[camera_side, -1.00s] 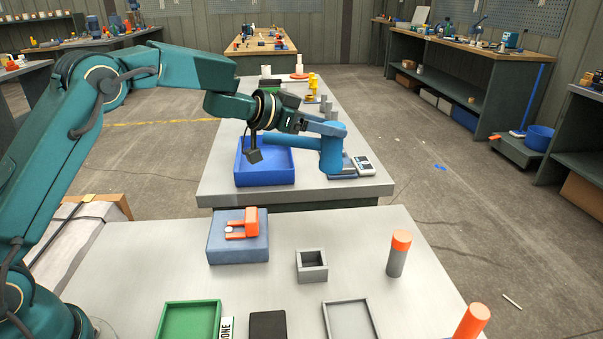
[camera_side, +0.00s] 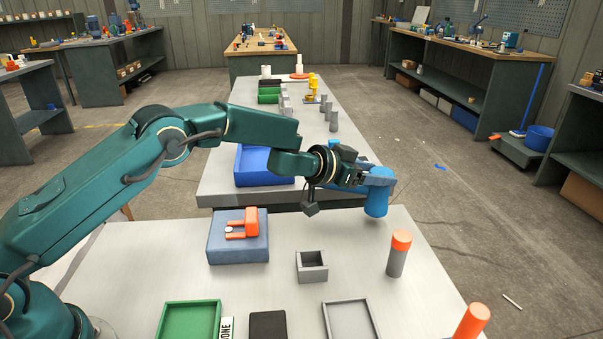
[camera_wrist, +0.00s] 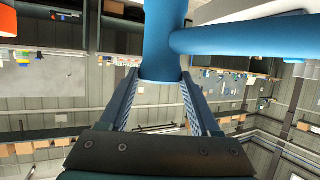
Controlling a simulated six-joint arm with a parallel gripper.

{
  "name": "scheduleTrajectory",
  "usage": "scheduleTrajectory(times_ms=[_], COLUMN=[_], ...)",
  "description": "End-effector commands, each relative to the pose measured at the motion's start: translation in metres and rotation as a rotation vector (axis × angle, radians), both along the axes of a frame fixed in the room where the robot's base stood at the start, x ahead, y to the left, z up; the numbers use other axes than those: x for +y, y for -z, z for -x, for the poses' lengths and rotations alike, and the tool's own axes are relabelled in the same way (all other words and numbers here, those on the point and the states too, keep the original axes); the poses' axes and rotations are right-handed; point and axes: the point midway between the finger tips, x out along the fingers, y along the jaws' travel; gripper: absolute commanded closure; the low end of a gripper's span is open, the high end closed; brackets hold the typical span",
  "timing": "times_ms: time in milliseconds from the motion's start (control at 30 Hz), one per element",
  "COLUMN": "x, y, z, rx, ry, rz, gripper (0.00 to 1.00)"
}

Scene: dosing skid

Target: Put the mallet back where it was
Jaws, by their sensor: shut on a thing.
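My gripper (camera_side: 360,178) is shut on the blue mallet and holds it in the air, above the gap between the near and far benches. The mallet's thick rounded part (camera_side: 376,202) hangs down at the gripper's right end. In the wrist view, both fingers (camera_wrist: 160,78) close around a thick blue cylinder of the mallet (camera_wrist: 165,40), and a narrower blue bar runs off to the right. Part of the mallet is hidden behind the gripper in the side view.
The near bench (camera_side: 310,225) holds a blue-grey block (camera_side: 238,254) with an orange forked piece (camera_side: 250,222), a grey open box (camera_side: 312,272), an orange-topped cylinder (camera_side: 397,255), a green tray (camera_side: 190,305) and a grey tray (camera_side: 348,303). A blue bin (camera_side: 265,178) stands on the far bench.

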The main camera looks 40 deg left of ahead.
Motion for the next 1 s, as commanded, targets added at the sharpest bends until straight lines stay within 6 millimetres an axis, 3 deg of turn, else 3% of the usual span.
scheduleTrajectory(times_ms=[200, 667, 700, 767, 1000], x=[0.000, 0.000, 0.000, 0.000, 0.000], y=[0.017, 0.022, 0.024, 0.023, 0.023], z=[0.000, 0.000, 0.000, 0.000, 0.000], rx=[0.000, -0.002, 0.001, 0.000, 0.000], ry=[0.000, 0.001, 0.001, 0.001, 0.001], rz=[0.002, 0.000, -0.001, -0.001, -0.001], gripper=[1.00, 1.00, 0.33, 0.10, 0.06])
